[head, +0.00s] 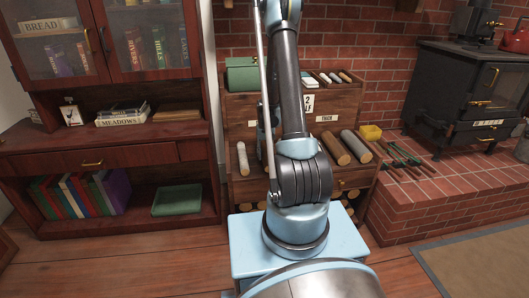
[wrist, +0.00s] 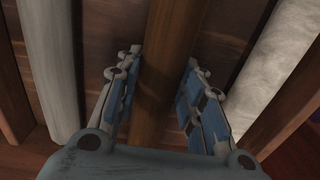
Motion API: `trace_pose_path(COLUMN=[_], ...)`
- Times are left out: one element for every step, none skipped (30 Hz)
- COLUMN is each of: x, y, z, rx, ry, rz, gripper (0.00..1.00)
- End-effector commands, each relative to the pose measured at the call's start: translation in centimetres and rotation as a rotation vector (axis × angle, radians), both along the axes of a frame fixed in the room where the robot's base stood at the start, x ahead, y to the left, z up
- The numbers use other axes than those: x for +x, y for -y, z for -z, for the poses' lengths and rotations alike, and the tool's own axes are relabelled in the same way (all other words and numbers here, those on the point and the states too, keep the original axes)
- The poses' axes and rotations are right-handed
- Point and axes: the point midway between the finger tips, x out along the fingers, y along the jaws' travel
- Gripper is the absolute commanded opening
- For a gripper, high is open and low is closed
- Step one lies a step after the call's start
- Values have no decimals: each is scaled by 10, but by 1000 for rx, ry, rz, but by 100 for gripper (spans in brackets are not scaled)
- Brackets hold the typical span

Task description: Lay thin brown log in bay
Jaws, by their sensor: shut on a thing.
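In the wrist view a brown log (wrist: 172,35) runs lengthwise between the fingers of my gripper (wrist: 160,72). The gripper is shut on it. The log's near end is hidden behind the gripper body. In the head view my arm covers the middle of the wooden log rack (head: 235,104), and neither the gripper nor the held log can be made out.
In the wrist view a smooth pale log (wrist: 50,60) lies left and a whitish log (wrist: 285,75) right, both close to the fingers. In the head view, thicker logs (head: 333,148), a yellow block (head: 371,132) and thin sticks (head: 345,77) sit on the rack. A stove (head: 470,95) stands right.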

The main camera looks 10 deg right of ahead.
Motion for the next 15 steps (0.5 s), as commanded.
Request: trace_pose_path(x=[0, 0, 0, 0, 0, 0, 0, 0, 0, 0, 0, 0, 0, 0, 0], y=[0, 0, 0, 0, 0, 0, 0, 0, 0, 0, 0, 0, 0, 0, 0], z=[2, 2, 3, 3, 4, 4, 4, 4, 4, 4, 4, 4, 4, 4, 4], rx=[0, 0, 0, 0, 0, 0, 0, 0, 0, 0, 0, 0, 0, 0, 0], ry=[0, 0, 0, 0, 0, 0, 0, 0, 0, 0, 0, 0, 0, 0, 0], rz=[0, 0, 0, 0, 0, 0, 0, 0, 0, 0, 0, 0, 0, 0, 0], gripper=[4, 4, 4, 4, 4, 4, 4, 4, 4, 4, 4, 4, 4, 42, 51])
